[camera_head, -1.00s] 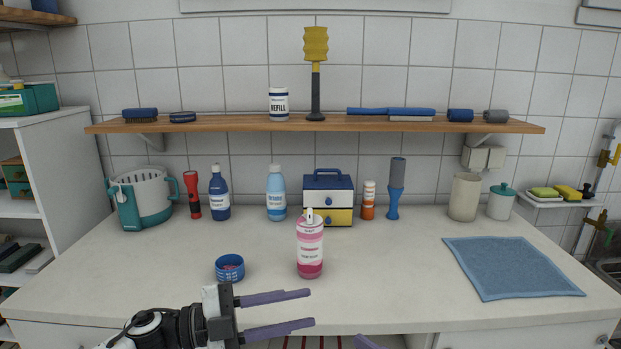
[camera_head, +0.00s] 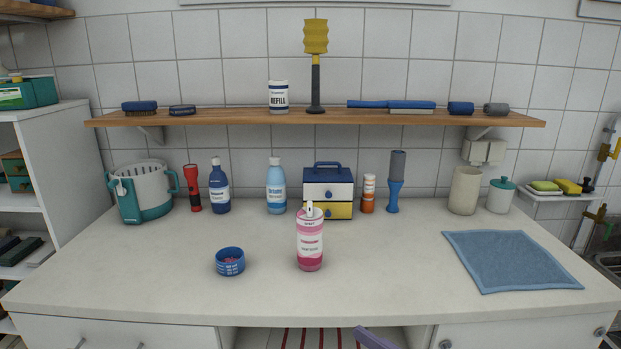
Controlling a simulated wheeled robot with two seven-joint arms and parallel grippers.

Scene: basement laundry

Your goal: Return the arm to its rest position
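My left gripper is out of view. A single purple finger (camera_head: 374,338), which looks like part of my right gripper, shows at the bottom edge right of centre, in front of the counter's front edge. Its other finger is out of frame, so its opening cannot be told. The white counter (camera_head: 390,280) has no arm over its top. A pink-and-white pump bottle (camera_head: 310,245) stands upright near the middle of the counter. A small blue round tub (camera_head: 230,262) stands to its left.
At the back stand a teal-and-white basket (camera_head: 143,192), a red flashlight (camera_head: 194,188), blue bottles (camera_head: 219,186), a small drawer box (camera_head: 328,190) and a beige cup (camera_head: 464,190). A blue cloth (camera_head: 512,262) lies at right. A wooden shelf (camera_head: 220,120) runs above.

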